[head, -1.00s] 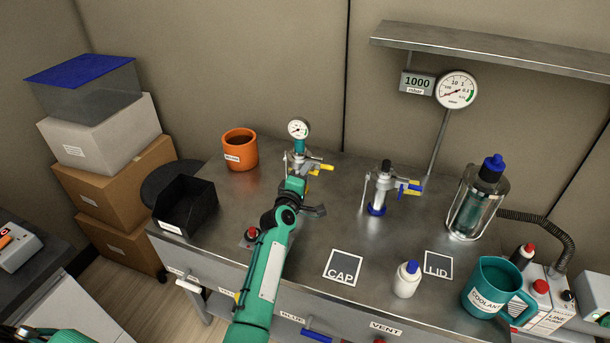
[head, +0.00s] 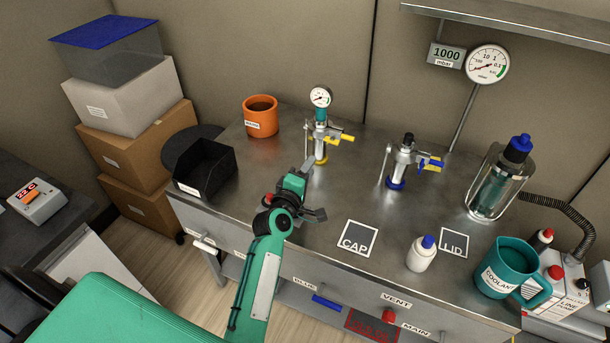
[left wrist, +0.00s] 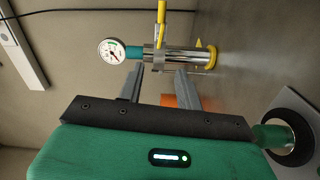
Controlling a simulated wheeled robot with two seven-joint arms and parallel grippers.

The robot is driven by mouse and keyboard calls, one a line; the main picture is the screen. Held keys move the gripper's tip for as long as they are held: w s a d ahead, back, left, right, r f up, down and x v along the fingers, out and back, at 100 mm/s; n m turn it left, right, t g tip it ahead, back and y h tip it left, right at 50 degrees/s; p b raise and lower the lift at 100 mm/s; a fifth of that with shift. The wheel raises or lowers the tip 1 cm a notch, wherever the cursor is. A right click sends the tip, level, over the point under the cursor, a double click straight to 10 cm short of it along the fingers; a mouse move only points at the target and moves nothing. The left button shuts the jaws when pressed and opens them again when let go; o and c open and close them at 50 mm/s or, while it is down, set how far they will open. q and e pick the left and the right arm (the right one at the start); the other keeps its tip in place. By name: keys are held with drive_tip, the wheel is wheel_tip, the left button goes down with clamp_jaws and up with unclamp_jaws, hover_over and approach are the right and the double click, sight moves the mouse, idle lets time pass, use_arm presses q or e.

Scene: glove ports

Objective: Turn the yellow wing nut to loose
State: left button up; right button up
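The yellow wing nut (head: 346,137) is on the clamp around the gauge-topped post (head: 320,145) at the back of the bench. In the left wrist view the post lies sideways, with a yellow bar (left wrist: 161,22) standing out from its clamp and a yellow ring at its base. My left gripper (head: 313,192) is in front of the post, apart from it and from the wing nut. Its two fingers are spread and empty; they also show apart in the left wrist view (left wrist: 160,80). My right gripper is not in view.
A second post with a blue ring (head: 397,180) stands to the right. An orange cup (head: 261,117) and a black bin (head: 205,168) are at left. A white bottle (head: 421,256), a teal jug (head: 505,270) and a glass flask (head: 494,185) are at right. Bare bench lies between the posts.

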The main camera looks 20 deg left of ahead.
use_arm(q)
drive_tip(key=shift+s, duration=0.95)
